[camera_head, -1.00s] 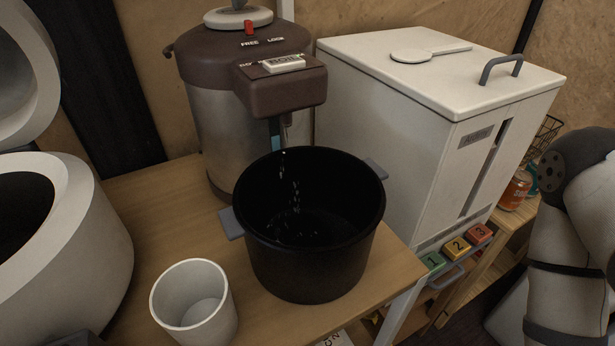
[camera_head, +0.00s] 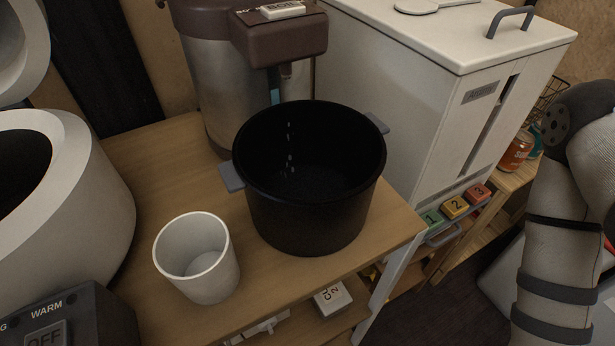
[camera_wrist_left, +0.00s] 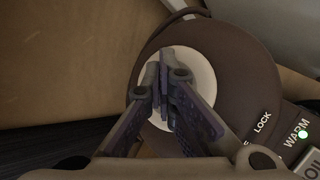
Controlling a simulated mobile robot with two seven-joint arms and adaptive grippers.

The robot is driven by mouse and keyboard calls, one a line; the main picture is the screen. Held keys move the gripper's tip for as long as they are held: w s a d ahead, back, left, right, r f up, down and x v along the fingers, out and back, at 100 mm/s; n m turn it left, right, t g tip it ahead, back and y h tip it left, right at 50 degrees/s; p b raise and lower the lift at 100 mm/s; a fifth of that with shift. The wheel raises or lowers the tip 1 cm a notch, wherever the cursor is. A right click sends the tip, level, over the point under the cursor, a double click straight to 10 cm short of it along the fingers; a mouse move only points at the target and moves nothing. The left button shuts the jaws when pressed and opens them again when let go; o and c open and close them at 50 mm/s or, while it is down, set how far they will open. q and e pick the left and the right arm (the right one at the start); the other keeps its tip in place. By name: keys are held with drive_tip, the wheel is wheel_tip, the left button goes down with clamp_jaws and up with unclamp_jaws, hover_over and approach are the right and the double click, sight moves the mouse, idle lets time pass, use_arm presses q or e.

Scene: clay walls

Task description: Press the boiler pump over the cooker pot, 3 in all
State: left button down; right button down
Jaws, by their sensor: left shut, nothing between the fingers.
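The boiler (camera_head: 220,85) stands at the back of the wooden counter, with its brown spout head over the black cooker pot (camera_head: 305,215). A few water drops hang in the air inside the pot; its dark inside hides any water level. In the left wrist view the boiler's brown top (camera_wrist_left: 250,75) carries a pale round pump disc (camera_wrist_left: 204,72). My left gripper (camera_wrist_left: 165,88) is shut and empty, in front of this disc; whether it touches is unclear. The boiler's top is cut off in the head view. My right gripper is out of view.
A white cup (camera_head: 198,262) stands at the pot's front left. A white rice cooker (camera_head: 95,215) is at the left. A white dispenser box (camera_head: 400,95) with numbered buttons (camera_head: 455,207) stands right of the pot. My right arm is at the right edge.

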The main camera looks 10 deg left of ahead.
use_arm(q)
drive_tip(key=shift+f, duration=0.95)
drive_tip(key=shift+w+a+r, duration=0.1)
drive_tip(key=shift+w+r, duration=0.05)
drive_tip(key=shift+r, duration=3.35)
